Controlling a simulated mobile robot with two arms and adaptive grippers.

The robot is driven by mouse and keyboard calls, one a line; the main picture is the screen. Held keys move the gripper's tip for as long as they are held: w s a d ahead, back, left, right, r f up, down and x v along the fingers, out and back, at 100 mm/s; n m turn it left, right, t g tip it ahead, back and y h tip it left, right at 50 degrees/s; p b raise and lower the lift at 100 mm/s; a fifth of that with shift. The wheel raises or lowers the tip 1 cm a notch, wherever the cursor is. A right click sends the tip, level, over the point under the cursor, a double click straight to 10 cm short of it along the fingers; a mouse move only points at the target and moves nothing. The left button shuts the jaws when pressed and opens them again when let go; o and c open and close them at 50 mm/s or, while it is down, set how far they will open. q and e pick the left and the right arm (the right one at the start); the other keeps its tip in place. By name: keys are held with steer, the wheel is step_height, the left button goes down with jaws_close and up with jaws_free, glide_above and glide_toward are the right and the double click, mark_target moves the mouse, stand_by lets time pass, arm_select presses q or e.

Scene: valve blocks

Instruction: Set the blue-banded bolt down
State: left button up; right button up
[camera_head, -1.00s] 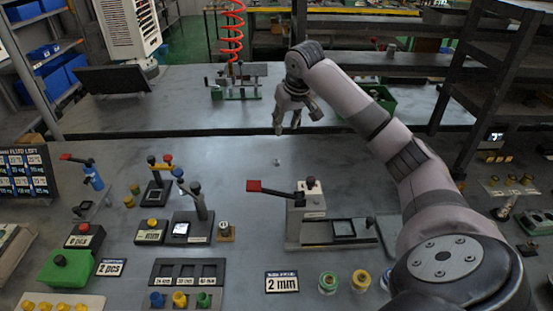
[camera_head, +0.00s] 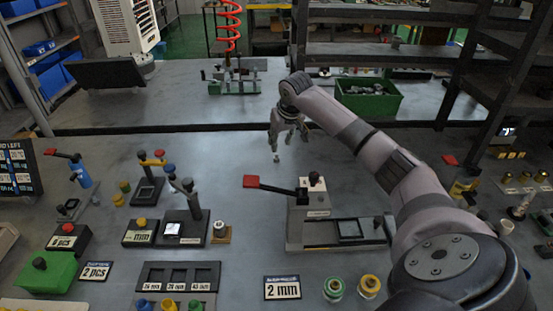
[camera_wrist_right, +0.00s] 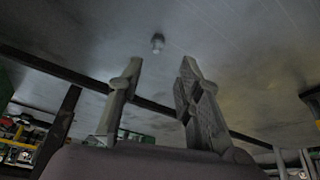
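A small pale grey piece (camera_head: 276,157) stands on the grey worktop near the middle of the head view; it also shows in the right wrist view (camera_wrist_right: 158,43). It looks like a bolt, but it is too small and dim to make out a blue band. My right gripper (camera_head: 286,143) hangs just above and beside it. In the right wrist view the fingers (camera_wrist_right: 162,66) are spread, with nothing between them, and the piece shows beyond the fingertips, apart from them. My left gripper is not in view.
A 2 mm sign (camera_head: 282,288), a black slotted tray (camera_head: 150,275) and a green box (camera_head: 48,271) lie nearer. A green bin (camera_head: 368,99) is behind. The worktop around the piece is clear.

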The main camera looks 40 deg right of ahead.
mark_target(277, 155)
steer(key=x, duration=0.8)
steer(key=shift+w+d+f, duration=0.3)
steer(key=shift+s, duration=0.1)
steer(key=shift+c, duration=0.6)
jaws_close()
